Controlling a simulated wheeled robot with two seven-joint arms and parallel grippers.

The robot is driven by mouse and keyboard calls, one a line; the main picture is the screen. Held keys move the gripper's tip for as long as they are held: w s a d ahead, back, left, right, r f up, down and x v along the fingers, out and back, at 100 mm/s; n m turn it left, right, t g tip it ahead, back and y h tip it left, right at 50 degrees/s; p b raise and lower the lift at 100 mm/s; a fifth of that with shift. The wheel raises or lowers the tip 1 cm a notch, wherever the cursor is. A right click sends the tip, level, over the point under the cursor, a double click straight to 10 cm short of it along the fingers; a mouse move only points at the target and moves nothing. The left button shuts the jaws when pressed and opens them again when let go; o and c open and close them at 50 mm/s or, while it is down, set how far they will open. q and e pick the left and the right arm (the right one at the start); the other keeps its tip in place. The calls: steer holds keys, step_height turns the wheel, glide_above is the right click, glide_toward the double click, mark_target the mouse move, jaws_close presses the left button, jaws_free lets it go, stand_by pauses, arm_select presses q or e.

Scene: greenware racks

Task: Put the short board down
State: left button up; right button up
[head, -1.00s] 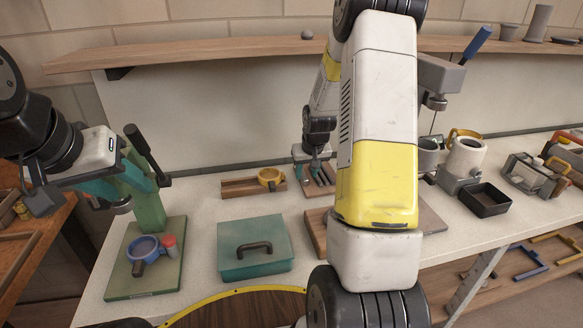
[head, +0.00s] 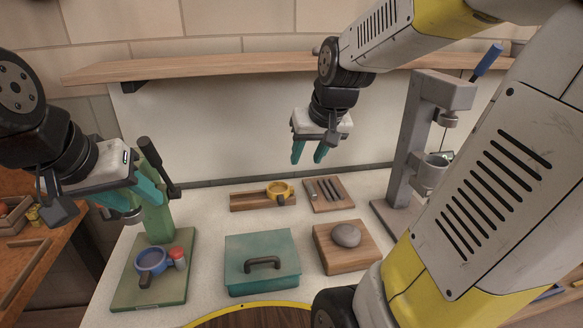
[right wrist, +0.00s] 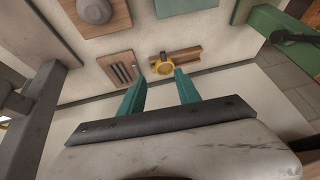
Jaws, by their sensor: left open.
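Three wooden boards lie on the pale worktop; I cannot tell which is the short board. A small board with several dark slim tools (head: 343,207) lies flat at the back; it also shows in the right wrist view (right wrist: 112,61). Left of it is a long narrow board (head: 243,202) with a yellow-ringed piece (head: 279,190) on it. A thicker board (head: 335,262) bears a grey stone (head: 346,235). My right gripper (head: 309,155) is raised above the back of the worktop, open and empty, its teal fingers apart. My left gripper (head: 138,198) is open beside the green press.
A teal lidded box (head: 250,283) stands at front centre. The green press (head: 153,210) with a blue ring (head: 151,260) stands left; a grey press (head: 425,130) stands right. A wooden shelf (head: 225,67) runs along the back wall.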

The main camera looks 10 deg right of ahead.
steer(key=s+a+r, duration=0.1)
steer(key=s+a, duration=0.1)
steer(key=s, duration=0.4)
steer(key=s+a+r+y, duration=0.1)
steer(key=s+a, duration=0.1)
steer(key=s, duration=0.4)
steer(key=shift+s+a+r+n+t, duration=0.15)
steer(key=shift+a+r+n+t, duration=0.1)
steer(key=shift+r+n+t, duration=0.15)
